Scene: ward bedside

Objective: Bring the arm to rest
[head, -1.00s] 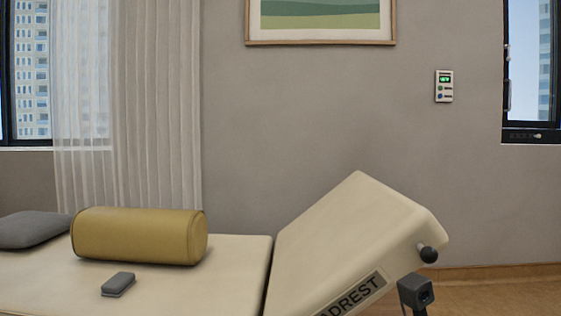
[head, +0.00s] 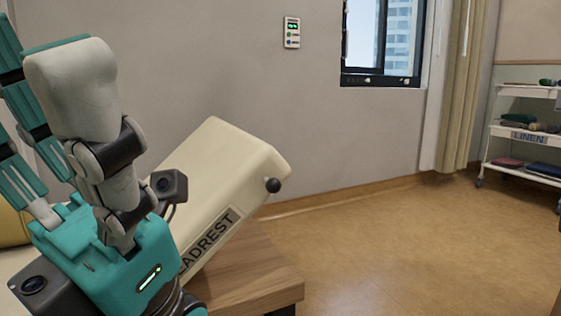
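One gripper of mine, taken as the left (head: 62,90), is large and close at the left of the head view. It has a teal palm, a thick pale finger with dark joints in front, and teal finger parts behind that run off the picture edge. The fingers point up and to the left. The pale finger covers the space between them, so I cannot tell how far apart they are. No held object shows. My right gripper is not identifiable in view.
A cream couch with a raised headrest (head: 223,165) and a black knob stands behind the gripper. A wooden surface (head: 250,272) lies below it. A linen cart (head: 525,135) stands far right by a curtain (head: 463,85). The floor (head: 400,250) between is clear.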

